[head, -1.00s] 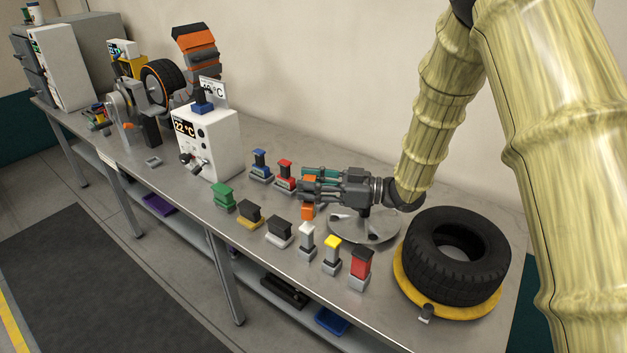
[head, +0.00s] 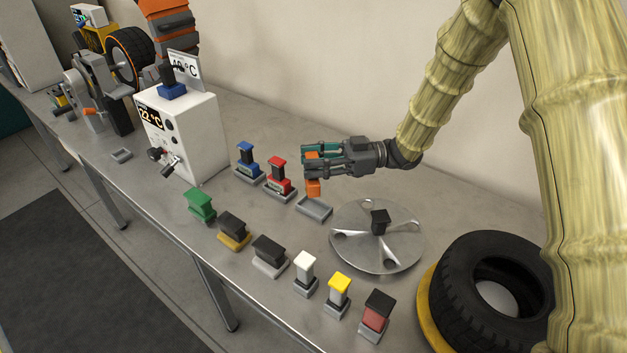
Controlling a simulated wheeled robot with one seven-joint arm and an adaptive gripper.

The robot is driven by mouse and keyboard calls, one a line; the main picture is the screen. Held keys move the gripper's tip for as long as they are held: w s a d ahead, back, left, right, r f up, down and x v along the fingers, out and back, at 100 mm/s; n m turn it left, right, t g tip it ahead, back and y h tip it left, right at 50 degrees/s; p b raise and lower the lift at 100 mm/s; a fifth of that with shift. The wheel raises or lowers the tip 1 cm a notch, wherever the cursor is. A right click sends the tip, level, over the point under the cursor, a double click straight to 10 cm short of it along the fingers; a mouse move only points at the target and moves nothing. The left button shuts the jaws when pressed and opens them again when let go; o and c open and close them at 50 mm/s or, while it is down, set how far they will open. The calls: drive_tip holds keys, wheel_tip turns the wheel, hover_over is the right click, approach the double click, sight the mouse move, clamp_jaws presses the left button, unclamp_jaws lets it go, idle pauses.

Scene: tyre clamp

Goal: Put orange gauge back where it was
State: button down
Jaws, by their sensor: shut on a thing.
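The orange gauge (head: 313,188) is upright in my gripper (head: 312,158). The fingers are shut around its upper part and hide some of it. Its lower end hangs below the fingers, close above the back of an empty grey holder (head: 314,209). A small gap seems to lie between them, but I cannot tell the exact height. The holder sits on the metal bench, to the right of the red gauge (head: 277,175) and its stand.
A blue gauge (head: 247,160) stands left of the red one. Green, black, white, yellow and red-black pieces line the front of the bench. A metal disc (head: 385,250) with a black post is right of the holder. A tyre (head: 490,290) lies at the right.

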drive_tip(key=f, duration=0.1)
drive_tip(key=w+f, duration=0.1)
drive_tip(key=f, duration=0.1)
drive_tip(key=shift+w, duration=0.3)
drive_tip(key=shift+s+f, duration=0.35)
drive_tip(key=f, duration=0.2)
drive_tip(key=shift+w+f+p, duration=0.2)
drive_tip(key=shift+f+p, duration=0.1)
drive_tip(key=shift+f, duration=0.1)
drive_tip(key=shift+s+r, duration=0.1)
drive_tip(key=shift+s, duration=0.05)
drive_tip(key=c, duration=1.3)
unclamp_jaws()
drive_tip(key=o, duration=0.3)
drive_tip(key=shift+o, duration=0.2)
drive_tip(key=w+d+b, duration=0.2)
drive_tip(key=d, duration=1)
